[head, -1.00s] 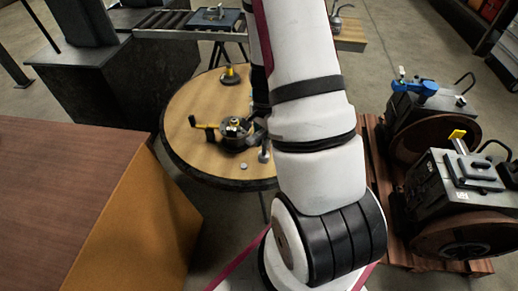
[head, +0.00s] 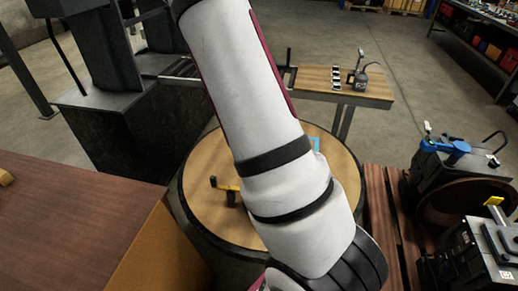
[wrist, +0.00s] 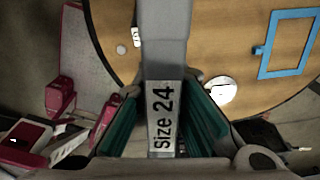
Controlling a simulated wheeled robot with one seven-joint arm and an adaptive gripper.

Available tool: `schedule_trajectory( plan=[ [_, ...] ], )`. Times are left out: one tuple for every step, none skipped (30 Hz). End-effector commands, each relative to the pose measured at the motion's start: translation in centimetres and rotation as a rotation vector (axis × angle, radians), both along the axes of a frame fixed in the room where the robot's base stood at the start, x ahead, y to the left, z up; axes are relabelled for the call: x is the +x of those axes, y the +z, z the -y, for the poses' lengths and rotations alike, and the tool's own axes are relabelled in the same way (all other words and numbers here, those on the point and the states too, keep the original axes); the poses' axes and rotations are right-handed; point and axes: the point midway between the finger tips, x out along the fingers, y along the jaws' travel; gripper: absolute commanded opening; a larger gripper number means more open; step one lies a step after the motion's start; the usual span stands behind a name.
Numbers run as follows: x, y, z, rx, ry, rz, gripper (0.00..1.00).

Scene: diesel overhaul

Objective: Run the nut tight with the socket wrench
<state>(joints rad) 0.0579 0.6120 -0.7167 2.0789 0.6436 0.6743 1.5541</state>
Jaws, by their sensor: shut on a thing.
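My gripper (wrist: 160,118) shows in the wrist view with its teal pads closed on a grey bar, the socket wrench (wrist: 166,48). A label on the wrench reads "Size 24". The wrench reaches out over a round wood-topped table (wrist: 230,40), and its far end is out of the picture. In the head view my arm covers the gripper, the wrench and much of the round table (head: 205,165). A yellow handle with a black grip (head: 226,187) shows beside my arm. I cannot make out the nut for certain.
A blue square frame (wrist: 262,73) and a pale round piece (wrist: 221,89) lie on the round table. A brown cabinet (head: 80,215) stands left. Machine units (head: 455,165) stand on a pallet at right. A bench (head: 320,78) stands behind.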

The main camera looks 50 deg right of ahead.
Motion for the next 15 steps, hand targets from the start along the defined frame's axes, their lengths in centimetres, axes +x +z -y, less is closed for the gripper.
schedule_trajectory(
  plan=[
    [-0.05, -0.03, 0.09, 0.001, 0.056, 0.001, 0.0],
    [-0.04, -0.08, 0.08, 0.0, 0.098, 0.001, 0.0],
    [-0.05, -0.16, 0.12, -0.001, 0.157, 0.001, 0.0],
    [-0.05, -0.21, 0.12, 0.0, 0.203, 0.002, 0.0],
    [-0.08, -0.27, 0.13, -0.001, 0.25, 0.002, 0.0],
    [-0.07, -0.32, 0.1, 0.0, 0.312, 0.002, 0.0],
    [-0.08, -0.37, 0.11, 0.0, 0.358, 0.001, 0.0],
    [-0.09, -0.41, 0.14, -0.001, 0.404, 0.001, 0.0],
    [-0.07, -0.47, 0.12, -0.001, 0.467, 0.002, 0.0],
    [-0.1, -0.51, 0.16, -0.002, 0.511, 0.002, 0.0],
    [-0.09, -0.57, 0.14, -0.001, 0.558, 0.001, 0.0],
    [-0.13, -0.63, 0.14, -0.001, 0.62, 0.002, 0.0],
    [-0.13, -0.68, 0.15, -0.001, 0.666, 0.002, 0.0],
    [-0.14, -0.73, 0.14, -0.001, 0.713, 0.001, 0.0],
    [-0.15, -0.79, 0.15, -0.001, 0.776, 0.001, 0.0]
  ],
)
